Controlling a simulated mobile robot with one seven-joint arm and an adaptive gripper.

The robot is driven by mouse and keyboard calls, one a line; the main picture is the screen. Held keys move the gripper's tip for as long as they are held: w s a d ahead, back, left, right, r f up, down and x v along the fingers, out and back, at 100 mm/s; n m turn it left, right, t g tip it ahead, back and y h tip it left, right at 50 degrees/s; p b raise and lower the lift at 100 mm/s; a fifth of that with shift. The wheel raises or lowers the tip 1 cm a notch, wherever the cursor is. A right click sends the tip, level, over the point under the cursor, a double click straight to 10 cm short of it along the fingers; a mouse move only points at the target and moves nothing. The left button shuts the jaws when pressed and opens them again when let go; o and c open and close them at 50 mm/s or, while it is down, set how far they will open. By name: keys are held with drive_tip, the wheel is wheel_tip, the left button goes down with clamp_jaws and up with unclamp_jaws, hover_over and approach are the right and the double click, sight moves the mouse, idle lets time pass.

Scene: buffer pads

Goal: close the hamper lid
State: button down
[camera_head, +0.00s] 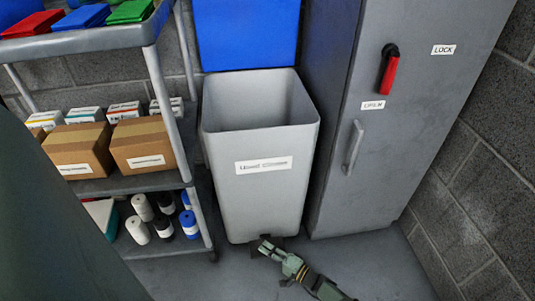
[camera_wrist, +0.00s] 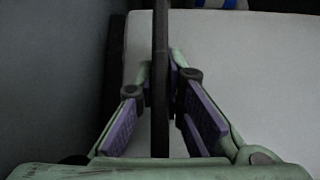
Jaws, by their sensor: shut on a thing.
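The hamper (camera_head: 260,190) is a tall light-grey bin with a white label, standing on the floor between the shelf cart and the grey cabinet. Its blue lid (camera_head: 247,35) stands upright at the back, so the bin's mouth is open. My gripper (camera_head: 266,246) is low at the front foot of the hamper. In the wrist view my gripper (camera_wrist: 161,62) has its purple-padded fingers on both sides of a thin dark bar (camera_wrist: 160,110) and is shut on it. A pale surface, seemingly the hamper front, lies behind. Whether the bar belongs to the hamper is not clear.
The grey cabinet (camera_head: 340,110) with a red handle (camera_head: 389,72) stands close at the hamper's right. Floor (camera_head: 370,265) is clear at the front right.

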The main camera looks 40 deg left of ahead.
drive_tip(key=shift+f+n+b, duration=0.3)
drive_tip(key=shift+f+b, duration=0.15)
drive_tip(key=shift+b, duration=0.35)
drive_tip(key=shift+f+y+b, duration=0.1)
drive_tip(key=shift+y+b, duration=0.4)
drive_tip(key=shift+b, duration=0.15)
drive_tip(key=shift+n, duration=0.3)
drive_tip(key=c, duration=1.7)
unclamp_jaws()
drive_tip(key=d, duration=0.8)
drive_tip(key=w+d, duration=0.1)
drive_tip(key=d, duration=0.3)
drive_tip(key=shift+f, duration=0.35)
